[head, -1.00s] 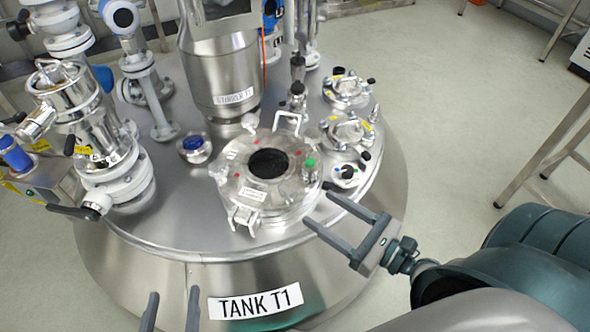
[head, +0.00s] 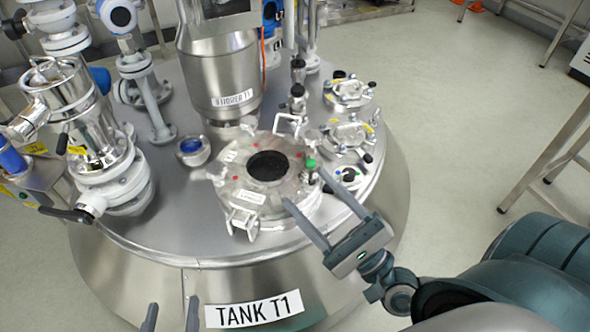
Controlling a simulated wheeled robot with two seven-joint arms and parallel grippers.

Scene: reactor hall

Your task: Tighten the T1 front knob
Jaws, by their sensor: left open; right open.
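Tank T1 (head: 215,316) is a steel vessel with a "TANK T1" label on its front. On its top is a round hatch (head: 232,186) with a dark central window. A green-topped fitting (head: 310,168) stands at the hatch's right edge, and a metal clamp or handle (head: 242,222) is at its front. I cannot tell which part is the front knob. My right gripper (head: 302,185) is open and empty, its fingertips over or beside the hatch's right side, close to the green-topped fitting; contact is unclear. My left gripper (head: 172,303) is open at the bottom edge, in front of the tank.
The stirrer column (head: 222,75) rises behind the hatch. Valves and pipes (head: 88,130) crowd the left side. Smaller flanged ports (head: 348,92) line the tank top's right. A metal table frame (head: 545,150) stands at the right over free floor.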

